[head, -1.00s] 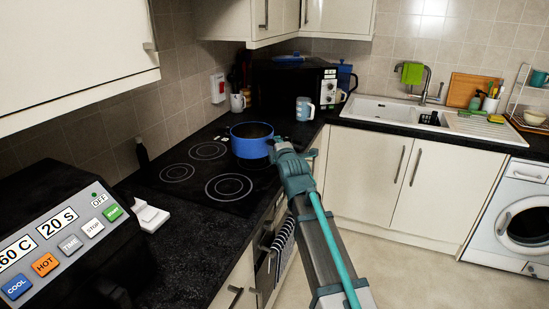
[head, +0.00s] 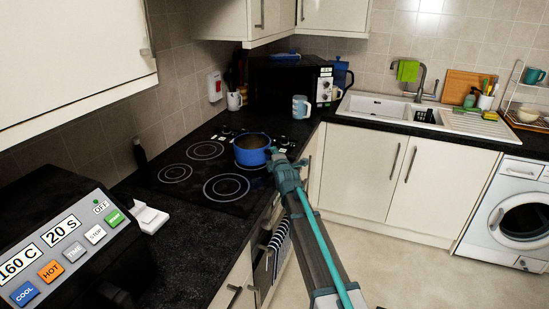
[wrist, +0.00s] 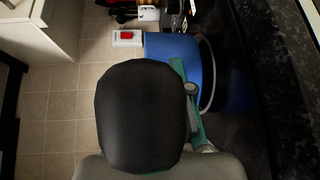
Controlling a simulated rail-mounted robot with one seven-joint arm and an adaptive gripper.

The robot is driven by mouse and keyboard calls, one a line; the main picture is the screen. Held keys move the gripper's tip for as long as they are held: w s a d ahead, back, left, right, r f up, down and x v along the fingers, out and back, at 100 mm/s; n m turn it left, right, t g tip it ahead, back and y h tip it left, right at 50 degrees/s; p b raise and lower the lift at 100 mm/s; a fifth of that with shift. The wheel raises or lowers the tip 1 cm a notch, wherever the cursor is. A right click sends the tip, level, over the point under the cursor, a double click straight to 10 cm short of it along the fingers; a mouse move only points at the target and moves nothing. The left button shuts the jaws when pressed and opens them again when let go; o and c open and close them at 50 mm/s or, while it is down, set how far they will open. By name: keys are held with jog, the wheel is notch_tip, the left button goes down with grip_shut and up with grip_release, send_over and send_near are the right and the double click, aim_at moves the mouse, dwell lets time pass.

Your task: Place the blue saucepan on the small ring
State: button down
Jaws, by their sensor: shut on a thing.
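The blue saucepan (head: 253,157) is upright at the right rear of the black hob (head: 196,198), over or on its far-right area. I cannot tell whether its base touches the hob. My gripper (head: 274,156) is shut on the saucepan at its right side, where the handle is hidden. In the wrist view the saucepan's blue wall (wrist: 235,85) shows behind the dark gripper parts. Three rings show bare: a rear-left ring (head: 205,150), a left ring (head: 175,173) and a larger front ring (head: 226,187). Any ring under the saucepan is mostly hidden.
A light blue mug (head: 301,107) and a black microwave (head: 290,85) stand behind the hob. A control panel (head: 65,250) fills the front left. The sink (head: 395,107) is at the back right.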

jog(key=shift+f, duration=0.9)
jog(key=shift+f, duration=0.15)
jog(key=c, duration=1.1)
grip_release()
jog(key=shift+s, duration=0.1)
jog(key=shift+o, duration=0.2)
jog(key=shift+r+p, duration=0.2)
jog(key=shift+p, duration=0.1)
